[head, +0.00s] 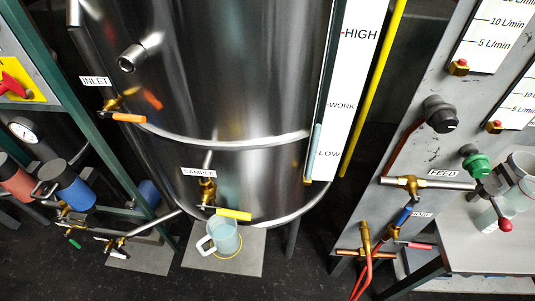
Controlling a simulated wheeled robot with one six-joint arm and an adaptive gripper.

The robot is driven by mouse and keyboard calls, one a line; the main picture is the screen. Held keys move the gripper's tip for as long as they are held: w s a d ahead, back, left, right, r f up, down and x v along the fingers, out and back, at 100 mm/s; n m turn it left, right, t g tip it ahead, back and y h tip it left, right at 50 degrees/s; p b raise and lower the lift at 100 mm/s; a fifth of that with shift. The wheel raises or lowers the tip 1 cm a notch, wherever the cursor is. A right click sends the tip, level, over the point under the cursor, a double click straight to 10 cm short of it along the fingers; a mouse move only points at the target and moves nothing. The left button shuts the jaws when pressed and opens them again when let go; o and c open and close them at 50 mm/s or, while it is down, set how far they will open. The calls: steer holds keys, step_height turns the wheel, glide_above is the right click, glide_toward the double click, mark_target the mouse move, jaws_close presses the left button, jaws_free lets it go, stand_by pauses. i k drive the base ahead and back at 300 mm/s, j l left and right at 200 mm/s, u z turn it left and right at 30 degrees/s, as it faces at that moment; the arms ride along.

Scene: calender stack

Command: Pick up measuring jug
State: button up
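The measuring jug (222,237) is a pale translucent cup with a handle on its left side. It stands upright on a grey plate (249,257) on the floor, below the sample valve (207,190). A yellow ring-like line shows around its lower part. I cannot tell what, if anything, is inside the jug. My gripper is not in this view.
The large steel tank (225,80) rises right behind the jug. The valve's yellow handle (234,214) sticks out just above it. A panel with the feed valve (408,182) and red hoses (367,268) stands at right. Clear vessels (518,172) sit on the right bench.

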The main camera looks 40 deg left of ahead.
mark_target(223, 232)
steer(key=u, duration=1.35)
steer(key=z, duration=1.65)
steer(key=u, duration=1.65)
steer(key=k+l+z, duration=0.15)
steer(key=z, duration=0.35)
